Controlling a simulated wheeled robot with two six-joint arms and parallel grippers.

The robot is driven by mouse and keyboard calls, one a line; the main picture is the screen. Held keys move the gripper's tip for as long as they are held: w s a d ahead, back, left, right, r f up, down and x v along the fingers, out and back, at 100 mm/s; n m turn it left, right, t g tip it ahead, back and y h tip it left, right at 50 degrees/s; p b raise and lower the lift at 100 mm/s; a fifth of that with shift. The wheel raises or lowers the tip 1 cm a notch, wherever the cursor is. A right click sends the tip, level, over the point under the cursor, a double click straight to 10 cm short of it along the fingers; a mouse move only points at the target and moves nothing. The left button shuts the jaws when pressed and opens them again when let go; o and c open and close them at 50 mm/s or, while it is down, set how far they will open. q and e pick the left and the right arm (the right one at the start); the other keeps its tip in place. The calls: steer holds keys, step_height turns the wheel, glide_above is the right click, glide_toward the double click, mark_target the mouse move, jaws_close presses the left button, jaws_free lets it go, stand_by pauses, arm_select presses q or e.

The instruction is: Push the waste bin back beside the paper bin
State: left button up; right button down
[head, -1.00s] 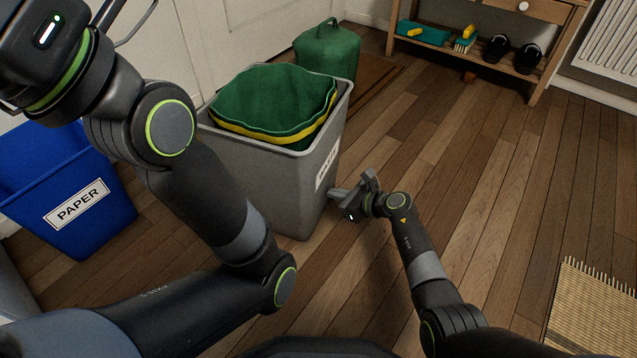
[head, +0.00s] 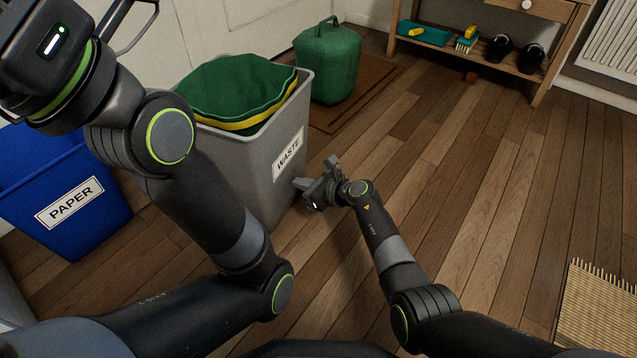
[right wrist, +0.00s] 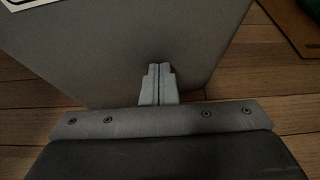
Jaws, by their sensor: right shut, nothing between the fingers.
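The grey waste bin (head: 265,165) stands upright with a green, yellow-edged liner (head: 235,92) in its top and a WASTE label on its face. The blue paper bin (head: 75,200) stands to its left, with a gap between them partly hidden by my left arm. My right gripper (head: 312,180) is shut and empty, low at the waste bin's right side. In the right wrist view the closed fingers (right wrist: 158,80) are against or very close to the grey bin wall (right wrist: 130,40); contact is hard to tell.
A green lidded canister (head: 328,65) stands on a brown mat (head: 375,80) behind the waste bin. A wooden shelf (head: 480,58) with shoes and brushes is at the back right. A woven mat (head: 597,305) lies at the right. The wooden floor between is clear.

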mark_target(284, 180)
steer(key=shift+y, duration=0.3)
steer(key=a, duration=0.1)
steer(key=s+a, duration=0.2)
steer(key=a, duration=0.1)
steer(key=shift+a+r, duration=0.1)
steer(key=shift+r, duration=0.25)
steer(key=shift+x, duration=0.8)
steer(key=shift+w+a+r, duration=0.25)
steer(key=shift+a, duration=0.35)
steer(key=shift+w+a+r, duration=0.2)
steer(key=shift+w+a, duration=0.05)
steer(key=shift+a, duration=0.3)
steer(key=shift+w+a, duration=0.35)
steer(key=shift+a, duration=0.3)
steer(key=shift+w+a, duration=0.4)
steer(key=shift+a, duration=0.2)
steer(key=p+v, duration=0.2)
steer(key=p, duration=0.1)
steer(key=p+v, duration=0.3)
steer(key=p, duration=0.1)
steer(key=shift+w+r, duration=0.15)
steer(key=shift+r, duration=0.15)
steer(key=p+v, duration=0.2)
steer(key=p, duration=0.1)
steer(key=shift+s+d+r+p, duration=0.15)
steer(key=shift+s+d+p, duration=0.25)
steer(key=shift+d+p, duration=0.2)
steer(key=shift+s, duration=0.1)
